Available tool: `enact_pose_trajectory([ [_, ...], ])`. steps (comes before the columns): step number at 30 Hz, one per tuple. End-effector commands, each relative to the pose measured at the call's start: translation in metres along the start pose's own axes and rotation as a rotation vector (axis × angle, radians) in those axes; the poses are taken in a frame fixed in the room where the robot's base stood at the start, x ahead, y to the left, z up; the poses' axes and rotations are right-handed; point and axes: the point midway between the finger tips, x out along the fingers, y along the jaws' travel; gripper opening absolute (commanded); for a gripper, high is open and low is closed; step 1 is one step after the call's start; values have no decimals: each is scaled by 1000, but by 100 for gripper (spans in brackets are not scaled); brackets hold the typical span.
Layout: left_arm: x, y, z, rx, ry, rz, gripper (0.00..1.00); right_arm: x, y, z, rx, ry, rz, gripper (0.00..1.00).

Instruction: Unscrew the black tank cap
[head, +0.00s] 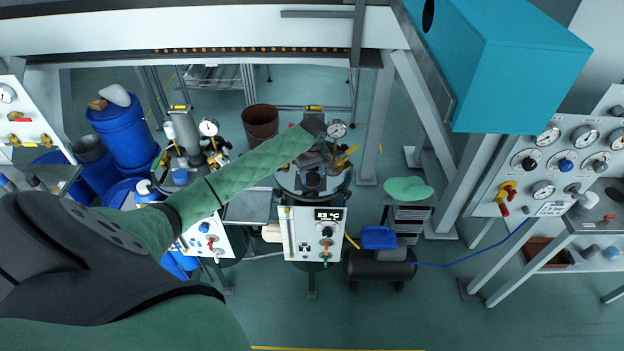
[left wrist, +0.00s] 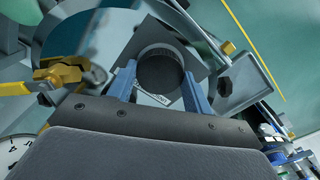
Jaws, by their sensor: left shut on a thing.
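The black tank cap (left wrist: 160,69) is a round, ribbed dark knob in the left wrist view, on a grey plate with a printed label. My left gripper (left wrist: 160,80) has one blue finger on each side of the cap and is shut on it. In the head view my left arm reaches across to the top of the middle tank, and the left gripper (head: 316,162) is over its lid. The cap is hard to tell apart there from the dark gripper. I do not see my right gripper.
A pressure gauge (head: 336,129) and a yellow-handled valve (head: 346,158) stand close beside the gripper. The tank's control panel (head: 312,233) faces forward below. Another tank with a gauge (head: 208,127) stands at left. Blue barrels (head: 125,132) are behind it.

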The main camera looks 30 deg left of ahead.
Motion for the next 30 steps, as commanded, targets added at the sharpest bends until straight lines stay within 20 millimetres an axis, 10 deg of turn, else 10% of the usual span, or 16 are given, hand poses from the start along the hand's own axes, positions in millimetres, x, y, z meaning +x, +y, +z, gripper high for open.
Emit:
enact_pose_trajectory([
  [4, 2, 0, 1, 2, -1, -2, 25, 0, 0, 0, 0, 0, 0, 33],
  [5, 2, 0, 1, 2, -1, -2, 56, 0, 0, 0, 0, 0, 0, 33],
  [6, 2, 0, 1, 2, -1, -2, 64, 0, 0, 0, 0, 0, 0, 33],
  [30, 0, 0, 0, 346, 0, -1, 65, 0, 0, 0, 0, 0, 0, 33],
])
